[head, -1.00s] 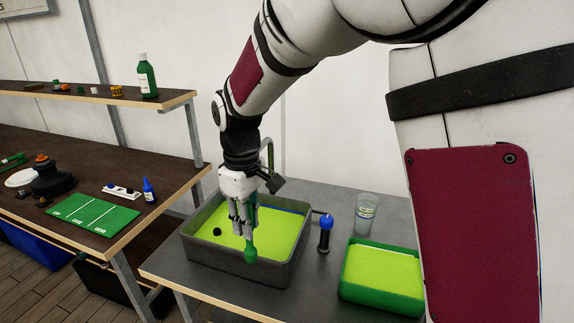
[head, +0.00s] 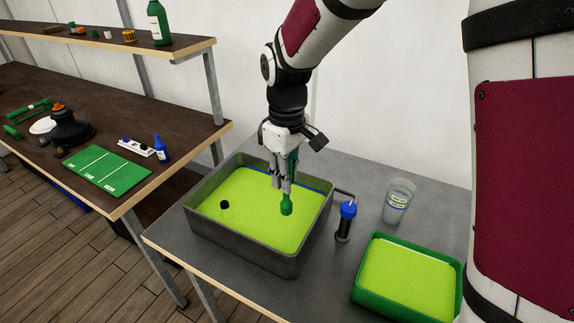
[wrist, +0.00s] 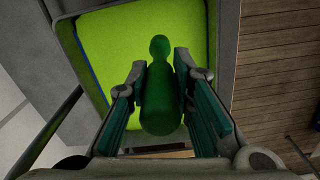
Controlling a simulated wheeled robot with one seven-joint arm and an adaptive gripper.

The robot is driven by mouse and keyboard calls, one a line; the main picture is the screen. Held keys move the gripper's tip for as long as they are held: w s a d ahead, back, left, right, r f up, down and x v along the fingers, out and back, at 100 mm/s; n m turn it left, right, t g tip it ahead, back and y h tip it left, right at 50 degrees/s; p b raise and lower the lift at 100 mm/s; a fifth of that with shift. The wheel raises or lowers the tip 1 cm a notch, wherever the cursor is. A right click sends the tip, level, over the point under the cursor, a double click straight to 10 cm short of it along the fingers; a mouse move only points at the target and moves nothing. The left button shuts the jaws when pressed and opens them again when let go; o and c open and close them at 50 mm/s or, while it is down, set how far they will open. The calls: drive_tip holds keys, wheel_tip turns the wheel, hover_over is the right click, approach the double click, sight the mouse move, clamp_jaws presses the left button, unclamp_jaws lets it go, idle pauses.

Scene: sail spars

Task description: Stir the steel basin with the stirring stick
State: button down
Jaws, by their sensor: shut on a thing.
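The steel basin (head: 294,258) is a grey rectangular tub on the grey table, filled with flat yellow-green content. My gripper (head: 283,183) is above the right part of the basin, pointing down. It is shut on the green stirring stick (head: 286,206), whose rounded lower end hangs over the yellow-green surface inside the walls. I cannot tell whether the tip touches the surface. In the wrist view the stick (wrist: 160,100) sits between both finger pads, and the basin's content (wrist: 110,40) lies behind it.
A small black round thing (head: 224,205) is in the basin's left part. Right of the basin stand a black and blue cylinder (head: 345,222), a clear cup (head: 398,202) and a green tray (head: 372,308). A brown bench with a shelf (head: 190,47) is at left.

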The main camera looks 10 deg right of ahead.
sight(288, 203)
drive_tip(key=shift+f+b, duration=2.25)
drive_tip(key=shift+f, duration=3.45)
drive_tip(key=shift+s+d, duration=0.1)
drive_tip(key=d, duration=0.2)
drive_tip(key=w+d, duration=0.1)
drive_tip(key=d, duration=0.1)
drive_tip(key=shift+d, duration=0.1)
